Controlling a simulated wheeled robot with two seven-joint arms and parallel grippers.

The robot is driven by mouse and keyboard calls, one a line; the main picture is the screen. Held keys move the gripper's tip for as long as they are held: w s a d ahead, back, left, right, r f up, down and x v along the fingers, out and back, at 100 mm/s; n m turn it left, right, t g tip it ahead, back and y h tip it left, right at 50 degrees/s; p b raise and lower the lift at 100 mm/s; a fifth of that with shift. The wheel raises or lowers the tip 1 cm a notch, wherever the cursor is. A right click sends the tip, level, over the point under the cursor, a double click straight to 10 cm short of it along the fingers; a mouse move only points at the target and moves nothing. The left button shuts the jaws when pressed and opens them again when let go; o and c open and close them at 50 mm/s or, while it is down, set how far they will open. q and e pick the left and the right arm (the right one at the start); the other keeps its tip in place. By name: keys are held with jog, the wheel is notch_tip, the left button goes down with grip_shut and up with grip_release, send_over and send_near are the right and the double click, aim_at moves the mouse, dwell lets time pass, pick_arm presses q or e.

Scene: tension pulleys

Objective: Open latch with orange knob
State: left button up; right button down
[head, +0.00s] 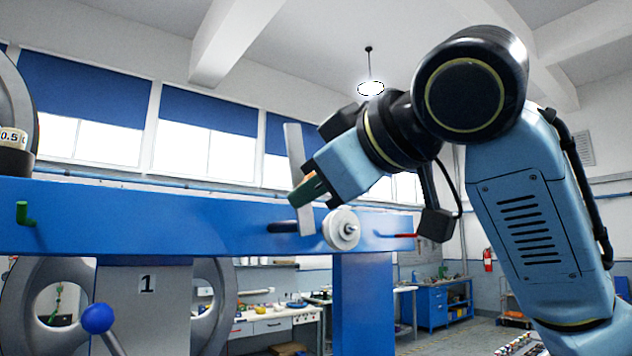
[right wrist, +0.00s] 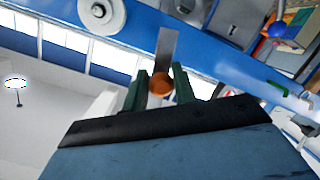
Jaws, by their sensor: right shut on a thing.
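The latch is a flat grey bar (head: 294,150) standing nearly upright, tilted slightly, in front of the blue beam (head: 130,220) in the head view. In the right wrist view the bar (right wrist: 166,45) runs from the beam towards my gripper. The orange knob (right wrist: 160,84) sits between the dark green fingers of my right gripper (right wrist: 160,80), which is shut on it. My left gripper is not in view.
A pale round pulley (head: 342,229) sits on the beam close to my right gripper. A green hook (head: 24,214) and a red rod (head: 405,236) are on the beam too. A blue ball-topped lever (head: 97,319) stands at lower left. Workbenches stand behind.

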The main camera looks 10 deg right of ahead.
jog(key=shift+s+r+n, duration=0.1)
jog(key=shift+r+n, duration=0.05)
jog(key=shift+n, duration=0.15)
dwell(0.4)
jog(key=c, duration=1.2)
grip_release()
jog(key=shift+a, duration=0.15)
jog(key=shift+s+d, duration=0.15)
jog(key=shift+d, duration=0.05)
jog(key=b+v, duration=0.3)
jog(key=v, duration=1)
jog(key=shift+s+a+b, duration=0.1)
jog(key=shift+a+b, duration=0.05)
jog(key=shift+b, duration=0.2)
